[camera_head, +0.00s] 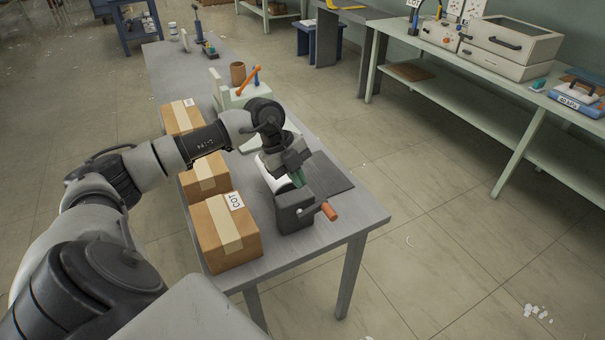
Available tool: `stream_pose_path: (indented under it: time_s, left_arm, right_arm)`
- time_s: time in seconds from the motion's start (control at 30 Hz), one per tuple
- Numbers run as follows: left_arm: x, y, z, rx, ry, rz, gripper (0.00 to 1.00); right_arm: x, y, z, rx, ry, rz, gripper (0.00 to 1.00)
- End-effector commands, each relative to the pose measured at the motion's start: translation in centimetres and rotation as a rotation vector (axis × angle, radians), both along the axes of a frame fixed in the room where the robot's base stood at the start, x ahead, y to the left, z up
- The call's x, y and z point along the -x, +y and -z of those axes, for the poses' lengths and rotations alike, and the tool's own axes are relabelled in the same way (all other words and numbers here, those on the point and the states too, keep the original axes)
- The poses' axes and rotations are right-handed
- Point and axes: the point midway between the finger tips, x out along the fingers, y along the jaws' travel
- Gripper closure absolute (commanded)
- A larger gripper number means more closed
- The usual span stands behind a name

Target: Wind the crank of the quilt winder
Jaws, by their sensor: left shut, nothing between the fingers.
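The quilt winder (295,214) is a dark grey block near the front end of the grey table. Its crank has an orange-brown handle (330,212) that sticks out on the right side. A white, roll-like piece shows just behind the block, partly hidden by my gripper. My left arm reaches in from the left over the table. My left gripper (298,176) points down just behind the block, shut and empty, apart from the crank handle. Its fingertips are small and partly hidden here. My right gripper is out of view.
Several taped cardboard boxes (228,246) line the table's left edge. A dark flat plate (331,174) lies right of the gripper. Farther back stand a brown cup (238,73) and a pale green stand. A bench (455,62) with equipment runs along the wall. The floor right of the table is mostly clear.

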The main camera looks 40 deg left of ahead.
Motion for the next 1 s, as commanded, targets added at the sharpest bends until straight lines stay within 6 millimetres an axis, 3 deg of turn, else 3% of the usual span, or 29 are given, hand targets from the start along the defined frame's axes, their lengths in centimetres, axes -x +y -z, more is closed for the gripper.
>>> stream_pose_path:
  time_s: [0.33,0.6,1.0]
  left_arm:
    - [-1.1,-3.2,6.6,0.005,0.003,0.002,1.00]
    - [-3.7,-4.0,8.6,0.003,-0.001,0.001,1.00]
    - [-4.0,-4.1,9.0,0.003,-0.002,0.002,1.00]
  right_arm:
    - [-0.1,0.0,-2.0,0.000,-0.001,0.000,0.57]
    - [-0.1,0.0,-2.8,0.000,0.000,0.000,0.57]
    - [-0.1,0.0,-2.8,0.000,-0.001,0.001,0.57]
